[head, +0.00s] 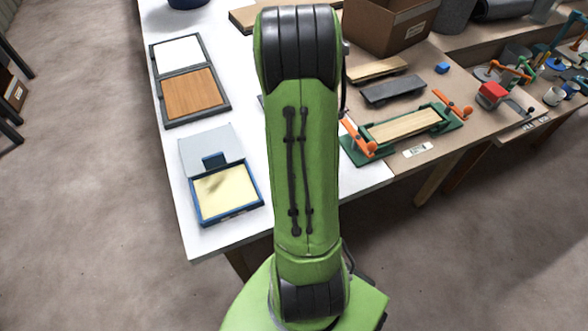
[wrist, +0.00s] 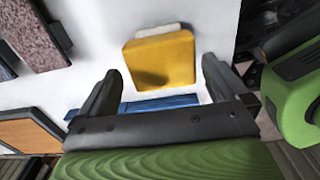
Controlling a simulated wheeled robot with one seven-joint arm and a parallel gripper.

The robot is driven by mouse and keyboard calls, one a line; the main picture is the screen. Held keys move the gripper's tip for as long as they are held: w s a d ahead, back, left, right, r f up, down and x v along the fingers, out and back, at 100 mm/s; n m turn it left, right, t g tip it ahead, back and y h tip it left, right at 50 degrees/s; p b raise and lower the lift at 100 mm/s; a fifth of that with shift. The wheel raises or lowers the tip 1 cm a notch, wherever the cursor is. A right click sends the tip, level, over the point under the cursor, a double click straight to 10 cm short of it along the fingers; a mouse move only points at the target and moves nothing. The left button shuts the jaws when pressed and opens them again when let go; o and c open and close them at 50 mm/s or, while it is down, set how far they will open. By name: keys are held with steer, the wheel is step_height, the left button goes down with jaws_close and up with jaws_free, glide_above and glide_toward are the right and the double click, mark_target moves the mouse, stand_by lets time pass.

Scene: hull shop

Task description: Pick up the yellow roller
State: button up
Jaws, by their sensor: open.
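In the wrist view, a broad yellow piece (wrist: 160,60) with a pale strip along its far edge lies on the white surface. It is the only strongly yellow thing I see, but its shape does not clearly show that it is the yellow roller. My gripper (wrist: 164,85) is open, its two dark fingers apart. The yellow piece shows beyond and between the fingertips, and a dark shadow falls on it. I see no contact with it. In the head view my arm hides my gripper and part of the table, and no yellow roller can be made out.
A blue tray with a pale yellow inside (head: 228,218) and a framed wooden panel (head: 190,92) stand on the white table (head: 182,140) left of my arm. A green clamp fixture (head: 355,155) and a cardboard box (head: 385,28) are to the right. A blue strip (wrist: 165,101) lies near my fingers.

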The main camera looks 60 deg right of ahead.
step_height(320, 180, down, 5)
steer(key=shift+f+b, duration=0.1)
steer(key=shift+b, duration=0.85)
steer(key=c, duration=1.2)
steer(key=shift+r, duration=0.25)
